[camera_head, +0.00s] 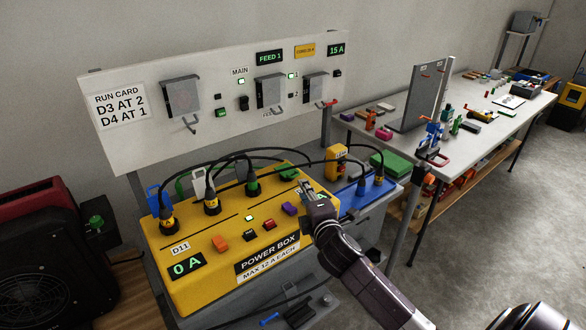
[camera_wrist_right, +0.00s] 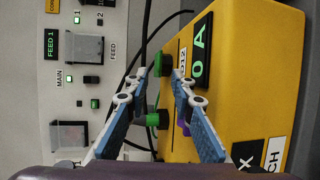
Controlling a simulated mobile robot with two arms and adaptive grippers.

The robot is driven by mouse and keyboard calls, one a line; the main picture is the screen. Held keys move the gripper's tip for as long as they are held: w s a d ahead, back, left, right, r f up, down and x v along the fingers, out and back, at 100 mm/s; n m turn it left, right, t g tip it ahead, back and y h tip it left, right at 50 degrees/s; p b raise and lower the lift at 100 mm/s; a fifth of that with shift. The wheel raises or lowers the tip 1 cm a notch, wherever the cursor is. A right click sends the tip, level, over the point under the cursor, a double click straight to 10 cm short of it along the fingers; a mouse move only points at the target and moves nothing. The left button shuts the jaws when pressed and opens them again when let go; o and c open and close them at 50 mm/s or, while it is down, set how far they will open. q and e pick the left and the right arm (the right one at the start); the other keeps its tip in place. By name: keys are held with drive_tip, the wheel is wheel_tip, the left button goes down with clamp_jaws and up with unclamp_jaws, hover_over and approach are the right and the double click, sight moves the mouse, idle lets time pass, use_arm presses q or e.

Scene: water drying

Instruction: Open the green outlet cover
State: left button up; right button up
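The green outlet cover (camera_head: 288,173) is at the back right of the yellow power box's top, behind the purple block. I cannot tell its hinge angle. A green piece that looks like this cover (camera_wrist_right: 163,117) shows between the spread fingers in the right wrist view, with a darker part beside it. My right gripper (camera_head: 305,187) is above the right end of the box, just right of the cover. In the wrist view its blue-padded fingers (camera_wrist_right: 160,75) are apart with nothing gripped. I cannot tell if either touches the cover. My left gripper is not in view.
Black plugs and cables (camera_head: 212,205) stand on the yellow box (camera_head: 200,285). A purple block (camera_head: 290,208) lies in front of the cover. A blue box (camera_head: 352,205) with more plugs is at right. The white panel (camera_head: 140,140) rises behind.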

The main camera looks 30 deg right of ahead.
sight(297, 188)
drive_tip(key=shift+w+d+f, duration=0.15)
drive_tip(key=shift+w, duration=0.3)
drive_tip(key=shift+w+d, duration=0.1)
drive_tip(key=shift+w, duration=0.25)
drive_tip(key=shift+w+d, duration=0.1)
drive_tip(key=shift+w, duration=0.2)
drive_tip(key=x, duration=0.3)
drive_tip(key=shift+x, duration=1.1)
drive_tip(key=shift+w+d+f+p, duration=0.1)
drive_tip(key=shift+w+p, duration=0.2)
drive_tip(key=shift+w, duration=0.15)
clamp_jaws()
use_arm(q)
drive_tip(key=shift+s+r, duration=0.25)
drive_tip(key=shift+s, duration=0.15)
